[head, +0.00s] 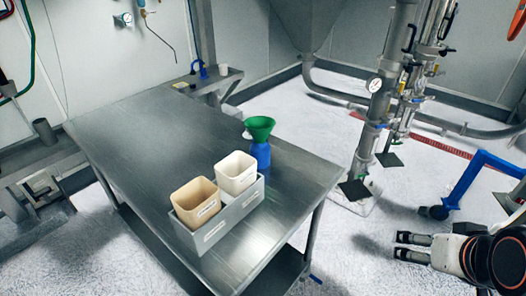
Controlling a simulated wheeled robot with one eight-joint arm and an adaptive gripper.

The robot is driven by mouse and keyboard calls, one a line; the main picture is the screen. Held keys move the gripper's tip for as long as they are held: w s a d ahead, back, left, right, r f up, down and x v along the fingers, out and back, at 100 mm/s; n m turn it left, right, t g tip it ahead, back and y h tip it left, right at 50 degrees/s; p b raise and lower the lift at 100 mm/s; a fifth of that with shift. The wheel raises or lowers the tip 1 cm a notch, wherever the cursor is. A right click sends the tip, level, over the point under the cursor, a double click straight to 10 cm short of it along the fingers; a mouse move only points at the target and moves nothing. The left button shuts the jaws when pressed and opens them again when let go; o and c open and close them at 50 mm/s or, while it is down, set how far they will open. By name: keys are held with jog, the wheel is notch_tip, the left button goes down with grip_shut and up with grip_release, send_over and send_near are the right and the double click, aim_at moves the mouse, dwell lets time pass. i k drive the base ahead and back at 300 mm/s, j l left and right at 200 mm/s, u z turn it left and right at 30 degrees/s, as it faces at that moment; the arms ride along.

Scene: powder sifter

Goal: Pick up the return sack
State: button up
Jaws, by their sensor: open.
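Two open-topped, sack-like containers stand side by side in a grey tray (221,222) on the steel table (150,137). One is tan (196,201) at the left, the other is white (236,175) at the right. Both bear small labels too small to read, so I cannot tell which is the return sack. My gripper (398,246) is at the lower right, over the floor beyond the table's right edge. Its two fingers point left, apart and empty. It is well away from both containers.
A side bench (208,84) stands behind the table. The table's left and far parts are clear.

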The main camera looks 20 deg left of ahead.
aim_at(235, 173)
jog(key=u, duration=1.35)
